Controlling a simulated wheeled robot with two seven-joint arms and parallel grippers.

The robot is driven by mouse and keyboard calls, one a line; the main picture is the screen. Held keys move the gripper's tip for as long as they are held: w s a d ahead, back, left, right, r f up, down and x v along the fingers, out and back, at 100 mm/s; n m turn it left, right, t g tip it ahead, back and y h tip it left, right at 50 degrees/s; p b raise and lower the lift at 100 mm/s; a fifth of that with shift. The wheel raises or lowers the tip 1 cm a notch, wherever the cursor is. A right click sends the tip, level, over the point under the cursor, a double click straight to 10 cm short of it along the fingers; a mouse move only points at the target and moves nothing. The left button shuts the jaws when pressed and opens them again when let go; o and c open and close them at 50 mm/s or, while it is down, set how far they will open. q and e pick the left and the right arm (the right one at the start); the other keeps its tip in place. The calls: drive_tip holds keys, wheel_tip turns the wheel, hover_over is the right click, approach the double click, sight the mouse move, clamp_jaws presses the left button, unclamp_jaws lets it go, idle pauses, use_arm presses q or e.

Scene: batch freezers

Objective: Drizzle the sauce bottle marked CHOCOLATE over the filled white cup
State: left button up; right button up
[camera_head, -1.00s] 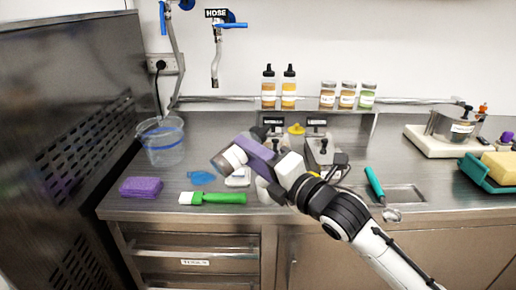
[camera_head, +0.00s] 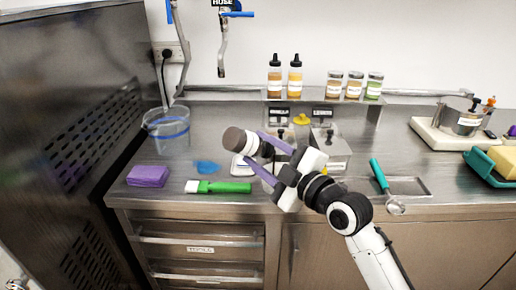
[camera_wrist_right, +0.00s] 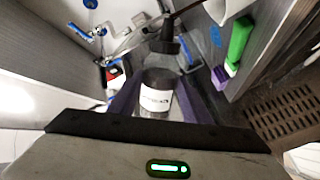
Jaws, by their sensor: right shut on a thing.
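My right gripper (camera_head: 268,145) is shut on a sauce bottle (camera_head: 250,146) with a white label and dark brown contents. The bottle is tipped over, its brown base up and left in the head view; its neck is hidden behind the fingers. In the right wrist view the bottle (camera_wrist_right: 157,92) shows a black cap; its label is too small to read. A white thing, probably the cup (camera_head: 264,172), stands partly hidden below the gripper. I cannot see what fills it. A white edge also shows at the top of the wrist view (camera_wrist_right: 228,9). My left gripper is out of view.
Two sauce bottles (camera_head: 285,77) and several jars (camera_head: 354,86) stand on the back shelf. A green-handled brush (camera_head: 222,187), a purple sponge (camera_head: 148,176) and a clear bucket (camera_head: 166,133) are at left. A teal-handled tool (camera_head: 380,176) lies right of my arm.

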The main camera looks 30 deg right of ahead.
drive_tip(key=shift+d+r+m, duration=0.2)
drive_tip(key=shift+r+m, duration=0.15)
drive_tip(key=shift+m, duration=0.15)
idle(0.5)
drive_tip(key=n, duration=0.4)
drive_tip(key=shift+r+n, duration=0.4)
drive_tip(key=shift+n, duration=0.2)
drive_tip(key=shift+r+n, duration=0.45)
drive_tip(key=shift+n, duration=0.4)
drive_tip(key=shift+r+n, duration=0.4)
drive_tip(key=shift+n, duration=0.45)
drive_tip(key=shift+r, duration=0.1)
